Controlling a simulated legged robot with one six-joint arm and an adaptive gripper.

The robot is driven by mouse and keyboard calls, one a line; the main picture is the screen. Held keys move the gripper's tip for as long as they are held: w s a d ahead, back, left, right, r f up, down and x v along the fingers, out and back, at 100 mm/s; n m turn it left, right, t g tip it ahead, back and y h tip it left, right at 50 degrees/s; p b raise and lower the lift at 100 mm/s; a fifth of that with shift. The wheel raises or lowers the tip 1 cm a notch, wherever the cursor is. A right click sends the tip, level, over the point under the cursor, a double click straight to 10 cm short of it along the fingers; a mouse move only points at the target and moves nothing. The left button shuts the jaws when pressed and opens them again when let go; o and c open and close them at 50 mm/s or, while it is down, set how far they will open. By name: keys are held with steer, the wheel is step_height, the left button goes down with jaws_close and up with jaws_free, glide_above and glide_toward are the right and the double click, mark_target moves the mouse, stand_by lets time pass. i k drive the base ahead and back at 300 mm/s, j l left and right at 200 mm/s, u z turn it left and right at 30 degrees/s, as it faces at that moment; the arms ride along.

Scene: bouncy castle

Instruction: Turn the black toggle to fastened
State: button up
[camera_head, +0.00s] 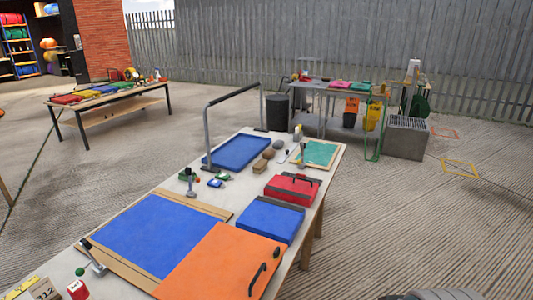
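An orange panel (215,265) lies on the near end of the long table. A small black oval piece (277,252) sits near its right corner and looks like the black toggle; it is too small to tell which way it is turned. A black bar handle (257,279) is on the same panel, nearer to me. My gripper is not in view, so I cannot see whether it is open or shut. A dark grey rounded part at the bottom right edge may be mine.
A blue mat in a wooden frame (158,235), a blue case (270,219) and a red case (293,188) share the table. A lever with a black knob (86,244) stands at its left. Ground right of the table is clear.

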mark_target(276, 251)
steer(key=k+l+u, duration=0.2)
steer(key=k+u, duration=0.2)
steer(key=k, duration=0.7)
steer(key=k+j+u, duration=0.1)
steer(key=k+u, duration=0.25)
steer(key=k, duration=0.75)
steer(key=i+l, duration=0.25)
steer(key=i, duration=0.45)
steer(key=i+l+z, duration=0.1)
steer(key=i+l, duration=0.15)
steer(key=i, duration=0.4)
steer(key=i+l+z, duration=0.1)
steer(key=i, duration=0.6)
steer(key=i+l, duration=0.25)
steer(key=i, duration=0.45)
